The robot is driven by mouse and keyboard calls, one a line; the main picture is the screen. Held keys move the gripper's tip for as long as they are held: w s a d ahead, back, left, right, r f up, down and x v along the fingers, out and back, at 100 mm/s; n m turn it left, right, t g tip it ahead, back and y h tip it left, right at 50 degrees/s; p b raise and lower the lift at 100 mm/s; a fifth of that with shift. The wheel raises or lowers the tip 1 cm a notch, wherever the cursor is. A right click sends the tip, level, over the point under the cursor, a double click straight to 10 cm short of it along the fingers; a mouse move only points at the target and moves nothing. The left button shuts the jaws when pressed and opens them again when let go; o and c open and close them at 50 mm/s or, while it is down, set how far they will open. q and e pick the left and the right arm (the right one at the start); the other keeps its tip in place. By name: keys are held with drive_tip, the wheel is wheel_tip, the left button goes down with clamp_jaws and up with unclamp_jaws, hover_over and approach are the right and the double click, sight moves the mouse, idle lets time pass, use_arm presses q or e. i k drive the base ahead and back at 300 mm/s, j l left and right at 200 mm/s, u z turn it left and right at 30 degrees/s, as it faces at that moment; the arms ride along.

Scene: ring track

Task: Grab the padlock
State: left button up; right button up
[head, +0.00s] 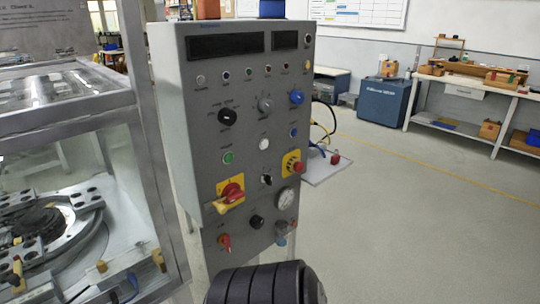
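No padlock can be made out for certain. On the grey control panel (186,150), a red rotary switch (232,190) sits on a yellow plate. A small yellow piece (225,207) juts out at its lower left; I cannot tell whether it is a padlock or part of the switch handle. A smaller red and yellow part (224,242) sits lower on the panel, too small to identify. Neither of my grippers is in view. A black ribbed part, probably of my own arm, is at the bottom edge and covers the area below the panel.
A metal-framed machine enclosure (150,110) with a ring track (55,225) stands at the left, close to the panel. A workbench (480,82) and a blue cabinet (383,104) are at the back right. The floor (420,210) at the right is clear.

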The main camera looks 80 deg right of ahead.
sight(335, 159)
drive_tip(key=z, duration=3.25)
drive_tip(key=i+l+u, duration=0.1)
drive_tip(key=u, duration=0.65)
drive_tip(key=i+l+u, duration=0.25)
drive_tip(key=l, duration=0.2)
drive_tip(key=i+l+u, duration=0.1)
drive_tip(key=l+u, duration=0.15)
drive_tip(key=l, duration=0.15)
drive_tip(key=l+u, duration=0.25)
drive_tip(key=l, duration=0.25)
drive_tip(key=i+l+u, duration=0.25)
drive_tip(key=l, duration=0.25)
drive_tip(key=k, duration=0.1)
